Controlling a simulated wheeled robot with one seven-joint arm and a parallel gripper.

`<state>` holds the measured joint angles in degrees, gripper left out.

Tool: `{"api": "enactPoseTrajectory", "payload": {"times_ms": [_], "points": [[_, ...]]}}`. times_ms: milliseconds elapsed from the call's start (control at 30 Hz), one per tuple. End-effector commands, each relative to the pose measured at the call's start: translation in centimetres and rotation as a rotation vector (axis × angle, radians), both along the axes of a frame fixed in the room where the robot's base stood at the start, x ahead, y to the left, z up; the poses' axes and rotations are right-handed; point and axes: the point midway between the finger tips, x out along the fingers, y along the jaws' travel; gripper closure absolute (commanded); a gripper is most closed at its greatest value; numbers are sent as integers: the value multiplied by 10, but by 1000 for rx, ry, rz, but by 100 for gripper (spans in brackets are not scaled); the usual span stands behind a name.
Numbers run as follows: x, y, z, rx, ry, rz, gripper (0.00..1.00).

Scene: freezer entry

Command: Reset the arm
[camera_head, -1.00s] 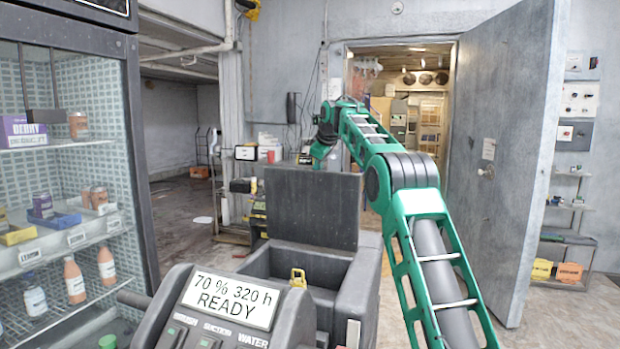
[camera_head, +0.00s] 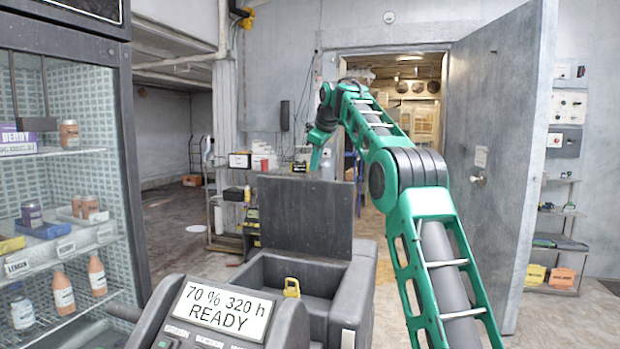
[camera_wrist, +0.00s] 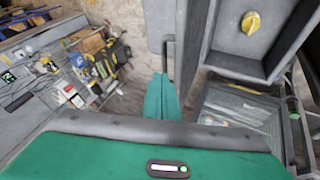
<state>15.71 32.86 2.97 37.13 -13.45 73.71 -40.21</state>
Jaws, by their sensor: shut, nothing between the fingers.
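My green arm reaches forward and up on the right of the head view, bent at its dark elbow joint. My gripper (camera_head: 316,158) hangs down at its far end, above and behind the raised dark lid of the grey machine. In the wrist view my gripper (camera_wrist: 162,85) shows as green fingers closed together, with nothing between them.
A glass-front fridge (camera_head: 60,190) with bottles and boxes stands close on the left. An open grey door (camera_head: 490,160) stands right of the lit doorway. A shelf (camera_head: 255,200) with boxes stands behind the machine. Floor (camera_head: 565,320) is clear at the lower right.

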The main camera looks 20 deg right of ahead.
Motion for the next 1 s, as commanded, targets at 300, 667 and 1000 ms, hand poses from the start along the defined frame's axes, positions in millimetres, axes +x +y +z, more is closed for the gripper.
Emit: {"api": "enactPoseTrajectory", "payload": {"times_ms": [300,667,1000], "points": [[-11,0,17,0,-1,-1,100],[-57,0,3,59,65,-123,100],[-173,-9,-48,179,189,-409,100]]}}
